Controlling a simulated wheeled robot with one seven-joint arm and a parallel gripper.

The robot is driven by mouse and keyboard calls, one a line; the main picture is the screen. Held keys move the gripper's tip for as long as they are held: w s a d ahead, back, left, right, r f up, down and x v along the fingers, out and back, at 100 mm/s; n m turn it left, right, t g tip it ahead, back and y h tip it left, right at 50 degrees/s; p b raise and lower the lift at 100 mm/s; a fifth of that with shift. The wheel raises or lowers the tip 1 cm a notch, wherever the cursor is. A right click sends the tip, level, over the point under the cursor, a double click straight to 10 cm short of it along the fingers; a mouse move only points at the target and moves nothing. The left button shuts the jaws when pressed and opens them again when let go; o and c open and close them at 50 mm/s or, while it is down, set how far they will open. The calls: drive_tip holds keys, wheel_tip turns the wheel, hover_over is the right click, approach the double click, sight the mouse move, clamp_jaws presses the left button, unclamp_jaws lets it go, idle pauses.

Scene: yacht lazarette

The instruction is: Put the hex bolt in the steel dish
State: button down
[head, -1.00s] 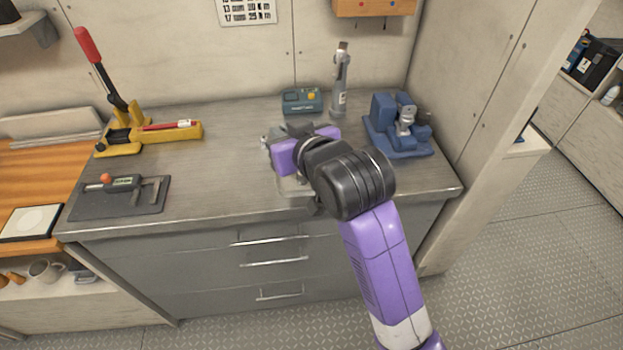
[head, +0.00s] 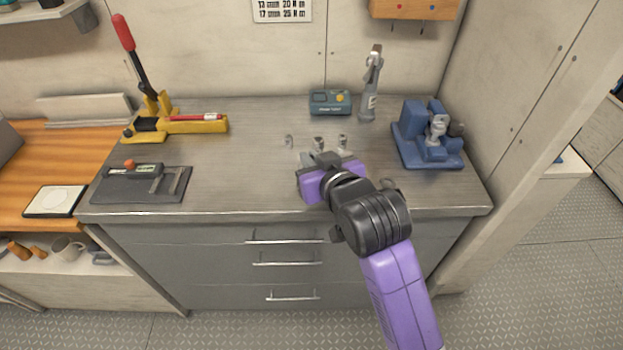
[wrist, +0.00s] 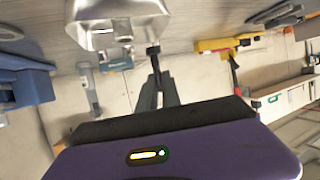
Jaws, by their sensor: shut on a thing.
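My gripper (head: 325,160) is over the front middle of the grey counter, seen from behind in the head view. In the wrist view my gripper (wrist: 154,78) is shut on a small dark hex bolt (wrist: 153,52), which sticks out past the fingertips. The shiny steel dish (wrist: 92,32) shows at the top edge of the wrist view, partly cut off, close to the bolt. The bolt appears outside the dish, beside its rim; the exact gap is unclear.
A blue vise (head: 428,138) is at right, a spray bottle (head: 370,88) and teal box (head: 330,102) at the back. A yellow press (head: 165,125) and dark mat (head: 142,185) are at left. The counter's left middle is clear.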

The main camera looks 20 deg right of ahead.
drive_tip(key=shift+f, duration=3)
drive_tip(key=shift+f, duration=0.1)
drive_tip(key=c, duration=1.8)
unclamp_jaws()
drive_tip(key=shift+s, duration=0.15)
drive_tip(key=v, duration=1.1)
drive_tip(key=shift+s+r+b, duration=0.3)
drive_tip(key=shift+r, duration=0.05)
